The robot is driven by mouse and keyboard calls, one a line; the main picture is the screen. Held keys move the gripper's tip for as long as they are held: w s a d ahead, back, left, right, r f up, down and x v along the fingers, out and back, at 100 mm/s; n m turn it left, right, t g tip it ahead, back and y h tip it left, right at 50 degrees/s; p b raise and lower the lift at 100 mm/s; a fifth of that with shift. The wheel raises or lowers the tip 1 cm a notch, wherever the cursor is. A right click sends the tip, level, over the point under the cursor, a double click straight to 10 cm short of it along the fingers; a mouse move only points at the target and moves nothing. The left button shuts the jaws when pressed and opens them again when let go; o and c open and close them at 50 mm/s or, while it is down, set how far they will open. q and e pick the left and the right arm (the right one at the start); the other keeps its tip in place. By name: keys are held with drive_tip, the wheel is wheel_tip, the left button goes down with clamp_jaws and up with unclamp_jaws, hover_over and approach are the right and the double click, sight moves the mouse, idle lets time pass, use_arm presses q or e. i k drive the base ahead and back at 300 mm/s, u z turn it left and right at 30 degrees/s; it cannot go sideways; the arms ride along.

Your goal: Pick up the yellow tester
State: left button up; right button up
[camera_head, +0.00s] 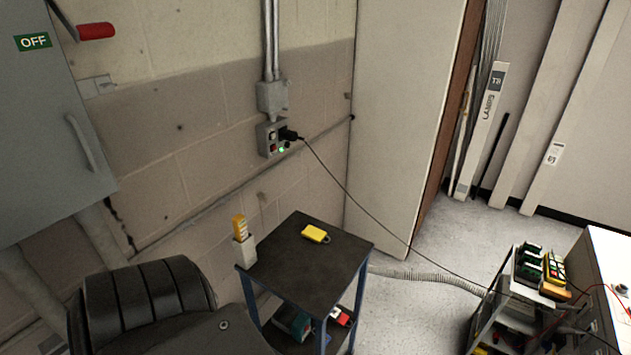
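An upright yellow tool, which looks like the tester (239,227), stands in a pale grey holder (244,252) at the cart's left edge. A flat yellow item with a dark loop at its right end (314,233) lies near the back of the top; I cannot tell for sure what it is. Neither of my grippers is in view. A dark, rounded part, probably of my own arm, fills the lower left, close to the cart.
A wall outlet box (272,139) with a green light has a black cable (365,208) running to a right-hand cart (497,308) with instruments. A grey cabinet (45,130) with a red-handled switch is at left. The floor between the carts has a hose (425,275).

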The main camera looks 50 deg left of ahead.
sight(239, 222)
drive_tip(key=z, duration=0.2)
drive_tip(key=i, duration=1.45)
drive_tip(key=u, duration=2)
